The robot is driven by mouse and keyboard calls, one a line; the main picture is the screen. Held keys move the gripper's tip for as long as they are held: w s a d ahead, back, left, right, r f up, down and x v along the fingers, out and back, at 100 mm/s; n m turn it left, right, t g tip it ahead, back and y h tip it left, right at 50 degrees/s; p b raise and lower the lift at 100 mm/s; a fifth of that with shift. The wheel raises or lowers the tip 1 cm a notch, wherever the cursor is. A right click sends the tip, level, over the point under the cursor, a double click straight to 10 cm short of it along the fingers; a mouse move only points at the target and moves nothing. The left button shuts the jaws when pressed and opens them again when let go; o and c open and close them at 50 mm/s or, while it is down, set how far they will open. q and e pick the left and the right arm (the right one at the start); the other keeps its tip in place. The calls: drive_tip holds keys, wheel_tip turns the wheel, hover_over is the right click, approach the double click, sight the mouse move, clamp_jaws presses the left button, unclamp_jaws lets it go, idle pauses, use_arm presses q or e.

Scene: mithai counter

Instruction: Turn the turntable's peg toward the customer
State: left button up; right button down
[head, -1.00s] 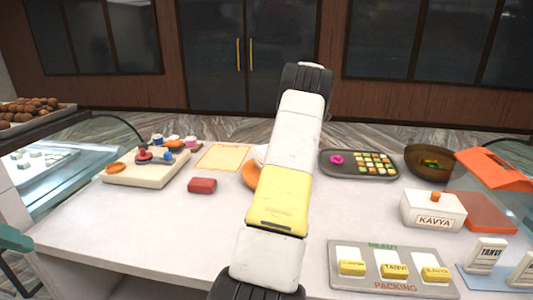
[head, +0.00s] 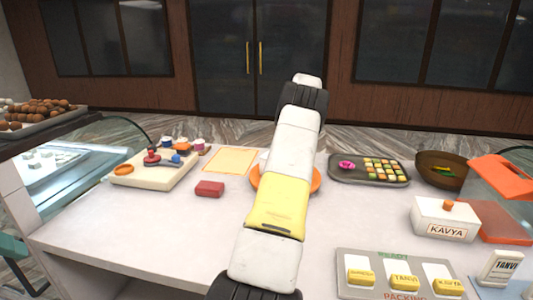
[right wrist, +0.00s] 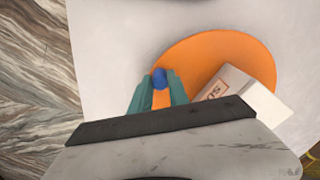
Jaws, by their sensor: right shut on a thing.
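The orange turntable (head: 316,180) stands on the counter, mostly hidden behind my right arm in the head view. The right wrist view shows its round orange top (right wrist: 205,55) with a white box (right wrist: 240,92) on it, which bears partly hidden lettering. The blue peg (right wrist: 159,78) is near the turntable's rim. My right gripper (right wrist: 158,88) has its teal fingers on either side of the peg and is shut on it. The right gripper is hidden in the head view.
A red block (head: 209,188) and an orange-edged mat (head: 230,160) lie left of the turntable. A grey tray of sweets (head: 340,178) stands to its right. A KAVYA box (head: 445,218) and packing tray (head: 350,287) are farther right. The front-left counter (head: 150,235) is clear.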

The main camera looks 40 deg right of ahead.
drive_tip(key=shift+w+a+n, duration=0.2)
drive_tip(key=shift+w+n, duration=0.25)
drive_tip(key=shift+n, duration=0.05)
drive_tip(key=shift+w+a+n, duration=0.15)
drive_tip(key=shift+w+n, duration=0.3)
drive_tip(key=shift+n, duration=0.05)
drive_tip(key=shift+w+a+n, duration=0.3)
drive_tip(key=shift+w+n, duration=0.2)
drive_tip(key=shift+n, duration=0.1)
drive_tip(key=shift+w+a+n, duration=0.3)
drive_tip(key=shift+w+n, duration=0.2)
drive_tip(key=shift+n, duration=0.1)
drive_tip(key=c, duration=1.3)
unclamp_jaws()
drive_tip(key=shift+o, duration=0.2)
wheel_tip(320, 180, up, 8)
drive_tip(key=shift+a+f, duration=0.1)
